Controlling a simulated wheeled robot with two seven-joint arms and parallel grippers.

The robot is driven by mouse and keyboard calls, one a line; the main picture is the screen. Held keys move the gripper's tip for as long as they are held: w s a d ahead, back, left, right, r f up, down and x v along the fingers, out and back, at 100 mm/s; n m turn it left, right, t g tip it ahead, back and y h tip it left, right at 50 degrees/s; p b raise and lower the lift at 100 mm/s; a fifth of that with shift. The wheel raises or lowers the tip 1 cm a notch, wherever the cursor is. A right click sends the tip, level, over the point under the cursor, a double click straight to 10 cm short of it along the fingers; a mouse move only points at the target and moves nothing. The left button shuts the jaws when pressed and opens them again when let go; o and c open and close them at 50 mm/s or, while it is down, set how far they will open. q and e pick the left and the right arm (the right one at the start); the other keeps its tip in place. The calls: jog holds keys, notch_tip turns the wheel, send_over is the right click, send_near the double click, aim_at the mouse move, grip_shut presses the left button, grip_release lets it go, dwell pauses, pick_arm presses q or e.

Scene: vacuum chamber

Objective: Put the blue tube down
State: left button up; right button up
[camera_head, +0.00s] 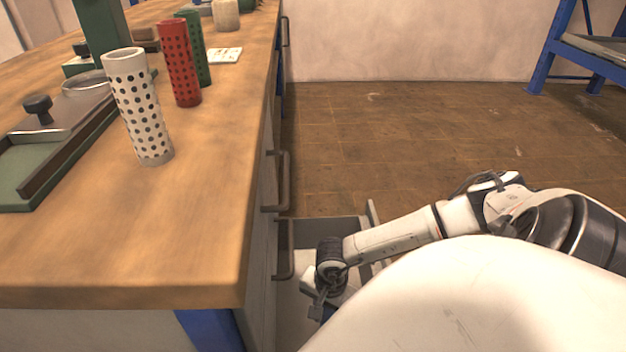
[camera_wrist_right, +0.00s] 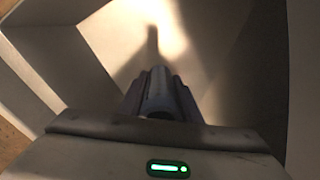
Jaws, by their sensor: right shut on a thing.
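My right gripper (camera_head: 318,298) reaches down into the open drawer (camera_head: 345,229) beside the workbench. A small bit of the blue tube (camera_head: 327,313) shows under it; my own white body hides the rest. In the right wrist view the fingers are shut on the tube (camera_wrist_right: 157,104), which looks dark grey there and points away from the camera. The pale drawer floor (camera_wrist_right: 195,30) lies beyond it, with a shadow on it. I cannot tell whether the tube touches the floor. My left gripper is not in view.
On the wooden workbench (camera_head: 200,240) stand a white perforated tube (camera_head: 139,105), a red one (camera_head: 180,62) and a green one (camera_head: 199,50). A green-based metal device (camera_head: 55,125) is at the left. Drawer handles (camera_head: 284,180) stick out. The brown floor (camera_head: 420,140) is clear.

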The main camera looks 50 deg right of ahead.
notch_tip(320, 180, down, 5)
jog(key=shift+b, duration=0.8)
notch_tip(320, 180, down, 3)
jog(key=shift+f+b, duration=0.15)
jog(key=shift+b, duration=0.7)
jog(key=shift+f, duration=0.15)
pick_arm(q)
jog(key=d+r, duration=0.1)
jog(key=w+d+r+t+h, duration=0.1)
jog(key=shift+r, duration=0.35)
pick_arm(e)
jog(key=o, duration=0.7)
jog(key=shift+f, duration=0.1)
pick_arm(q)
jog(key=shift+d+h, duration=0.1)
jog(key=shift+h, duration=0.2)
pick_arm(e)
jog(key=o, duration=0.4)
jog(key=shift+o, duration=0.2)
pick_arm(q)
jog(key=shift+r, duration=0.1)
